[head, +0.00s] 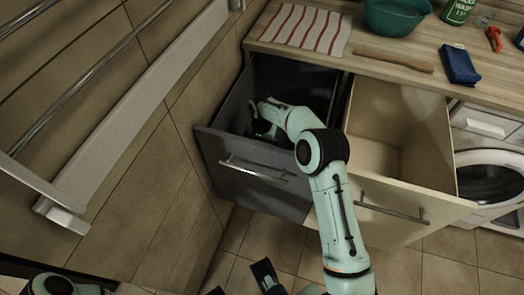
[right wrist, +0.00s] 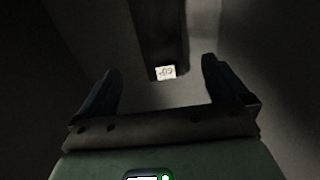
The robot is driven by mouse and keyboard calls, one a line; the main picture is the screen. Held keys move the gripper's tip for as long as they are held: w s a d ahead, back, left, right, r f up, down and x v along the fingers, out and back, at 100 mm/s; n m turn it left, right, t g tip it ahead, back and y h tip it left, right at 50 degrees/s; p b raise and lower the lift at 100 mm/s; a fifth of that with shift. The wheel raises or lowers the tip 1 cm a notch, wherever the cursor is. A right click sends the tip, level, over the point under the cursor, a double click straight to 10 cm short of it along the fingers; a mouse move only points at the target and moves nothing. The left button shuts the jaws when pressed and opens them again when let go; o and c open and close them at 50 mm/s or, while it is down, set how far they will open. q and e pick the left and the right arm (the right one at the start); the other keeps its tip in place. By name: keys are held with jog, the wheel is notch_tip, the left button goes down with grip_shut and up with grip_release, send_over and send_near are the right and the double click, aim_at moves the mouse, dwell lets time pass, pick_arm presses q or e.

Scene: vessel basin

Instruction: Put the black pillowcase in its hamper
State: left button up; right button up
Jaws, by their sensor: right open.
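The dark grey hamper (head: 262,180) is a pulled-out drawer at the left end of the counter. My right arm reaches down into it, and my right gripper (head: 264,128) is inside, partly hidden by the arm and shadow. In the right wrist view the right gripper (right wrist: 163,78) is open, its fingers well apart with nothing between them. Beyond them is a black strip of cloth-like material, seemingly the black pillowcase (right wrist: 160,35), with a white tag. It is apart from the fingers. My left gripper (head: 240,282) shows open and empty at the bottom edge of the head view.
A cream hamper (head: 400,190) stands open to the right, seemingly empty. A striped towel (head: 305,28), green basin (head: 395,15), wooden stick (head: 393,61) and blue cloth (head: 460,65) lie on the counter. A washing machine (head: 490,180) is at right. A rail (head: 130,110) runs along the left wall.

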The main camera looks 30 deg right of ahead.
notch_tip(320, 180, up, 6)
jog(key=shift+p, duration=0.3)
dwell(0.3)
